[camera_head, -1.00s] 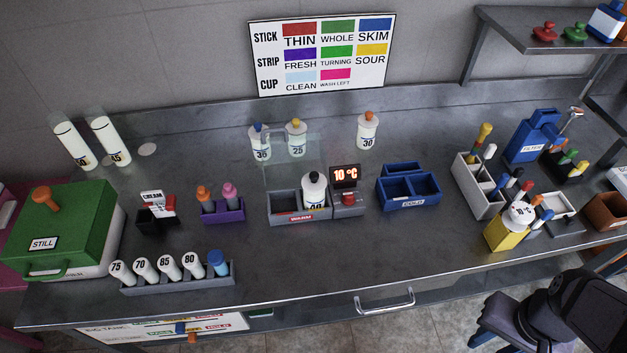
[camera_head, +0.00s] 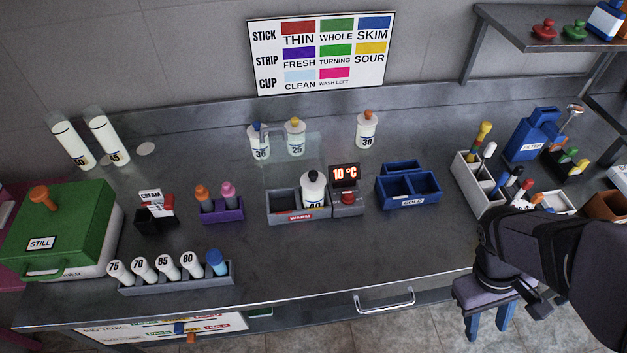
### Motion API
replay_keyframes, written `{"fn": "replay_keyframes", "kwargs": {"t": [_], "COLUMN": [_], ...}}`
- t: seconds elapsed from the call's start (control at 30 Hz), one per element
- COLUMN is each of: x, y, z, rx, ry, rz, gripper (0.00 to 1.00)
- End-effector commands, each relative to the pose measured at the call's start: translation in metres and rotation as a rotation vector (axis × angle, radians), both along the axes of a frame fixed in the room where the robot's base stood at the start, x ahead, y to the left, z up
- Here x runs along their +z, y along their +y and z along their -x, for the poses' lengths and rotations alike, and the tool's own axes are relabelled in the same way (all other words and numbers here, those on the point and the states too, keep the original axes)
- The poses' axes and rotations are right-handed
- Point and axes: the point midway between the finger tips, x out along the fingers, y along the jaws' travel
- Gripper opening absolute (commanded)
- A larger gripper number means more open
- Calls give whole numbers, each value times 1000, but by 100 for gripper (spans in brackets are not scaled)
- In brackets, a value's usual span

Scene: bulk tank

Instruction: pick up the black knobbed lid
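The black knobbed lid (camera_head: 313,175) sits on top of a white bottle (camera_head: 313,190) marked 40. The bottle stands upright in the right part of the grey WARM tray (camera_head: 284,218), in the middle of the bench. My gripper (camera_head: 488,326) is at the lower right, in front of the bench edge. It points down with its two blue fingers apart and nothing between them. It is well to the right of the lid and nearer the camera, not touching it.
A display block (camera_head: 345,174) reading 10 °C stands right beside the tray. A blue COLD bin (camera_head: 408,190) is farther right. A rack of white cylinders (camera_head: 180,278) lies front left. Capped bottles (camera_head: 295,138) stand behind. Bench in front of the tray is clear.

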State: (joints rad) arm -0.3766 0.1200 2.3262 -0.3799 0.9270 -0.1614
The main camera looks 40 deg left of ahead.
Motion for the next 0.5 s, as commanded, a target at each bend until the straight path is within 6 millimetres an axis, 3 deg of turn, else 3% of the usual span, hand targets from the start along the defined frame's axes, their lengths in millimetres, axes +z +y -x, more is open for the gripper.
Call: {"fn": "replay_keyframes", "kwargs": {"t": [0.17, 0.27, 0.37, 0.5], "x": [2, 9, 17, 31], "y": [42, 79, 130, 220], "z": [-45, -70, -90, -99], "rx": [524, 792, 1044, 1357], "ry": [73, 83, 66, -3], "rz": [263, 430, 609, 881], "gripper": [40, 40, 40, 40]}}
